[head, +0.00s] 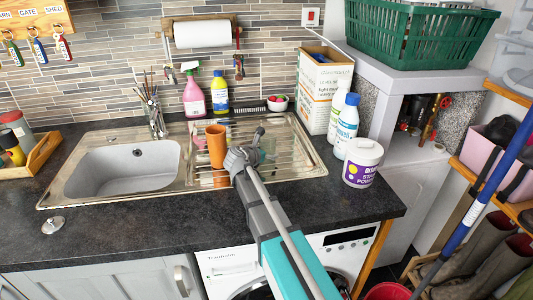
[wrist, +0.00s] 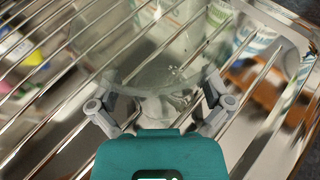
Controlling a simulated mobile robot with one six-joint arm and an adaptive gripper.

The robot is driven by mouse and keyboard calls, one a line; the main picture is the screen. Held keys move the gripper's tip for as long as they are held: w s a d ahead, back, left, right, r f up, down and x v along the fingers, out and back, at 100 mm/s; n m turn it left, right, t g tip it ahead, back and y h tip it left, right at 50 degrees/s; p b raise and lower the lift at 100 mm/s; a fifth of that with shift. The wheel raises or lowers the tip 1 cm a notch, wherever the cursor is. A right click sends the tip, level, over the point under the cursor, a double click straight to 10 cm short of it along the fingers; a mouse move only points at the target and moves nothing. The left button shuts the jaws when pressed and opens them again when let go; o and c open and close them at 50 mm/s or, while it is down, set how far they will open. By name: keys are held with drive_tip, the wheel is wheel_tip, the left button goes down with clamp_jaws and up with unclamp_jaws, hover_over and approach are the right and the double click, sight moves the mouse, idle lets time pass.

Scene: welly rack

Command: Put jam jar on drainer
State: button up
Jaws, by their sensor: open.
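The drainer (head: 290,166) is the ribbed metal half of the sink unit, right of the basin. A clear glass jar (wrist: 150,65), which looks like the jam jar, shows faintly in the wrist view over the drainer's ribs. In the head view, a pale greenish glassy shape (head: 267,147) shows just beyond my gripper (head: 250,150), partly hidden by it. In the wrist view my gripper (wrist: 160,108) is open, its fingers apart on either side of the jar's near end. The jar seems to be on the ribs, but its contact is hard to see.
An orange cup (head: 216,147) stands on the drainer's left side, close to my gripper. A white tub (head: 362,163) stands right. The basin (head: 130,168) is empty.

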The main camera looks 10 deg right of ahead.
drive_tip(key=shift+r, duration=0.15)
drive_tip(key=shift+s+a+r+p, duration=0.1)
drive_tip(key=shift+s+a+p, duration=0.1)
drive_tip(key=shift+p, duration=0.1)
drive_tip(key=p+v, duration=0.4)
drive_tip(key=v, duration=0.5)
drive_tip(key=shift+s+a+r, duration=0.15)
drive_tip(key=shift+s+a, duration=0.1)
drive_tip(key=shift+v, duration=0.8)
